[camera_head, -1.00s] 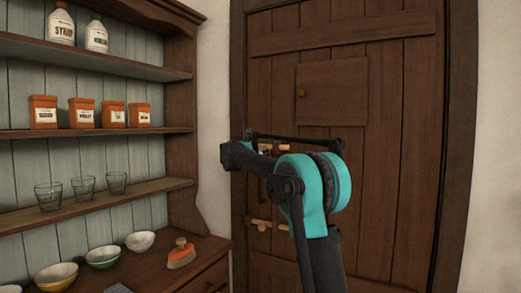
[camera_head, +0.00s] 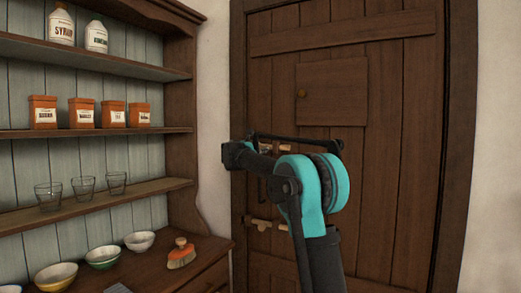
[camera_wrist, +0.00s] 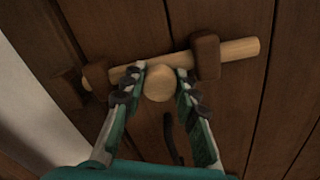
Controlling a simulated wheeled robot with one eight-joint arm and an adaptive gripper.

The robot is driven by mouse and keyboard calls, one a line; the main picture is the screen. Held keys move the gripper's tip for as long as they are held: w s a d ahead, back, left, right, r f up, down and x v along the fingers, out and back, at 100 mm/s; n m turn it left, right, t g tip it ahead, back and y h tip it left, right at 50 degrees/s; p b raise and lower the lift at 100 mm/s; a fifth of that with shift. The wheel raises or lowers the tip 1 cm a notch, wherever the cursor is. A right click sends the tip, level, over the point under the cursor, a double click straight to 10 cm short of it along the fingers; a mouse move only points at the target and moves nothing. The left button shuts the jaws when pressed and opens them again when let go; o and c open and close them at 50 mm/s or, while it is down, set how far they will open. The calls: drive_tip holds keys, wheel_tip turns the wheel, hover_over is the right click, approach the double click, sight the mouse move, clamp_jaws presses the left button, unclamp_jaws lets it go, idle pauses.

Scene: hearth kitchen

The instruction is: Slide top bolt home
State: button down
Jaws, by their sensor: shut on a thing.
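The top bolt (camera_wrist: 238,50) is a pale wooden rod on the plank door, running through two brown brackets, left (camera_wrist: 97,75) and right (camera_wrist: 206,57). A round wooden knob (camera_wrist: 159,84) sits on it between them. My gripper (camera_wrist: 161,73) is shut on this knob, one finger on each side. The rod's right end sticks well out past the right bracket. Its left tip shows just past the left bracket, close to a dark block (camera_wrist: 68,87) near the door's edge.
A lower bolt (camera_head: 261,224) lies across the door (camera_head: 395,130) below. A dark curved handle (camera_wrist: 171,138) hangs under the knob. White wall lies right of the door.

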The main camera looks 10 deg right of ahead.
drive_tip(key=shift+w+a, duration=0.65)
drive_tip(key=shift+a, duration=0.25)
drive_tip(key=shift+w+a, duration=0.6)
drive_tip(key=shift+a, duration=0.25)
drive_tip(key=c, duration=1.1)
unclamp_jaws()
drive_tip(key=shift+c, duration=0.2)
drive_tip(key=v, duration=1.2)
